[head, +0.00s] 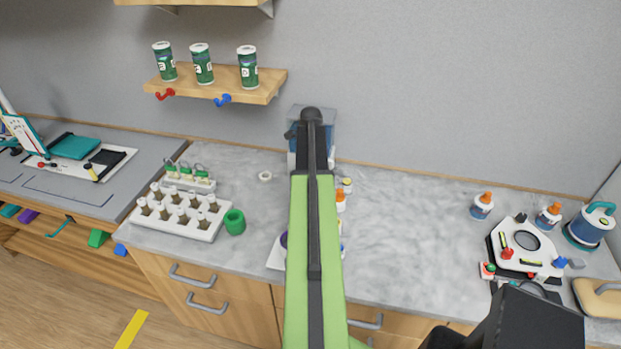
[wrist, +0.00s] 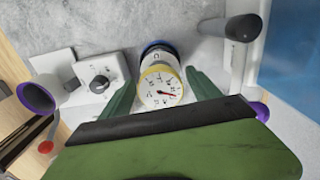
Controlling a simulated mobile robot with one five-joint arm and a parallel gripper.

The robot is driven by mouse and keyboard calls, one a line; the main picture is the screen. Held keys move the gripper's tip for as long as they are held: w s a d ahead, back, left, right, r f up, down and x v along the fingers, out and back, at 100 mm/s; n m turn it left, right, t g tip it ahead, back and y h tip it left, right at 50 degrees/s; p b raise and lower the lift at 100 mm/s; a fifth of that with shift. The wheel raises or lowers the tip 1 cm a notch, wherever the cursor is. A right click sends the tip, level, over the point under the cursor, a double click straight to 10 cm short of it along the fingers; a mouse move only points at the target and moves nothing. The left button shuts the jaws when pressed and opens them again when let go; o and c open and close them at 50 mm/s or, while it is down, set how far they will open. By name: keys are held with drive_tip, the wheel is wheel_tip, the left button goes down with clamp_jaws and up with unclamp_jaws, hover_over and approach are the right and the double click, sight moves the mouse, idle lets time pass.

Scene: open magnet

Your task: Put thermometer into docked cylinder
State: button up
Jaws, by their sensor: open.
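In the wrist view, a round dial with a white face, a red needle and a yellow rim, likely the thermometer (wrist: 160,86), sits between the two green fingers of my gripper (wrist: 161,78). The fingers are spread, one on each side; I cannot tell whether either touches it. A white and blue body shows behind the dial. A dark, purple-rimmed open cylinder (wrist: 37,98) lies to the left in the wrist view; I cannot tell whether it is the docked cylinder. In the head view my arm hides my gripper and most of this area.
A white plate with a black knob (wrist: 99,84) is left of the dial. A dark-capped cylinder (wrist: 243,28) stands at the right. In the head view, a vial rack (head: 205,232) and green cup (head: 234,222) are left; the counter (head: 410,225) right of my arm is mostly clear.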

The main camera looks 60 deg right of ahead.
wheel_tip(320, 180, up, 12)
drive_tip(key=p, duration=1.2)
drive_tip(key=shift+r, duration=0.15)
drive_tip(key=w+a+n, duration=0.6)
drive_tip(key=a, duration=0.5)
drive_tip(key=w+a+n, duration=0.5)
drive_tip(key=a, duration=0.5)
drive_tip(key=w+a+n, duration=0.6)
drive_tip(key=a, duration=0.5)
drive_tip(key=s+a+n, duration=0.1)
drive_tip(key=a+n, duration=1.3)
drive_tip(key=a, duration=1.3)
drive_tip(key=shift+s+n, duration=0.35)
drive_tip(key=shift+n, duration=0.05)
